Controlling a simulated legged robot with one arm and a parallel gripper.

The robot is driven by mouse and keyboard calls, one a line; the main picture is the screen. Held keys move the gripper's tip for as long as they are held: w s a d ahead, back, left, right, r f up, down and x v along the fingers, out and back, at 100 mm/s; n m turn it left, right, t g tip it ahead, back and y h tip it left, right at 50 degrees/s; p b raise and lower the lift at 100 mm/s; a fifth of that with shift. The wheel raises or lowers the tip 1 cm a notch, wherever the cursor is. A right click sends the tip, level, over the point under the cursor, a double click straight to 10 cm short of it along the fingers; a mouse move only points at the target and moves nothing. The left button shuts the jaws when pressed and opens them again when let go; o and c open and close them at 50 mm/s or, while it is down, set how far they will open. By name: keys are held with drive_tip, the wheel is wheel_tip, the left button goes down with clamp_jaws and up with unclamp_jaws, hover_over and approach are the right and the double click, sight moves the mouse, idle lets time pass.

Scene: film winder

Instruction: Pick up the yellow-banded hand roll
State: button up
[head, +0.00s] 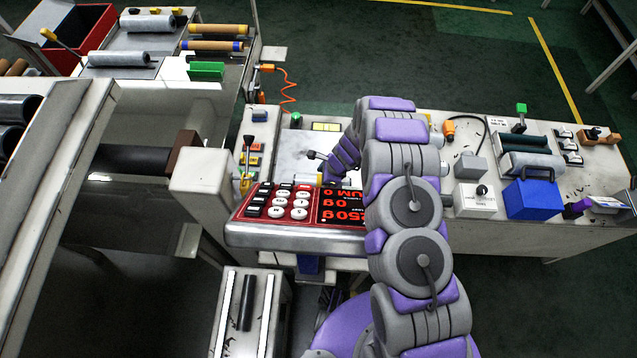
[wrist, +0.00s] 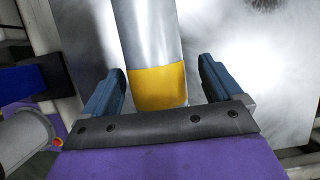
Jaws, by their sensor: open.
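In the wrist view, the yellow-banded hand roll is a grey cylinder (wrist: 148,35) with a wide yellow band (wrist: 158,88) at its near end. My gripper (wrist: 162,72) is open, with one dark blue finger on each side of the roll. Gaps show between the roll and both fingers, wider on the right. The yellow end reaches close to the dark palm plate, and its lower edge is partly hidden there. In the head view, my purple and grey arm covers much of the bench, and I cannot make out the roll clearly.
A bright metal plate (wrist: 255,60) lies behind the roll. In the head view, a red control panel (head: 290,205) with red digits sits in front of the bench. A blue box (head: 533,198) and a white box (head: 474,200) stand to the right. Brown rolls (head: 218,30) lie at upper left.

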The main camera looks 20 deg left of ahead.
drive_tip(key=shift+d+r, duration=0.35)
drive_tip(key=shift+d, duration=0.75)
drive_tip(key=shift+c, duration=1.5)
drive_tip(key=shift+a+f, duration=0.15)
drive_tip(key=shift+a, duration=0.55)
drive_tip(key=c, duration=0.3)
drive_tip(key=shift+a, duration=0.35)
drive_tip(key=c, duration=0.3)
drive_tip(key=shift+d, duration=0.75)
drive_tip(key=c, duration=0.4)
drive_tip(key=shift+a+r, duration=0.15)
drive_tip(key=shift+r, duration=0.05)
wheel_tip(320, 180, up, 10)
drive_tip(key=p, duration=0.2)
drive_tip(key=shift+f+p, duration=0.15)
drive_tip(key=shift+p, duration=0.25)
drive_tip(key=shift+a, duration=0.1)
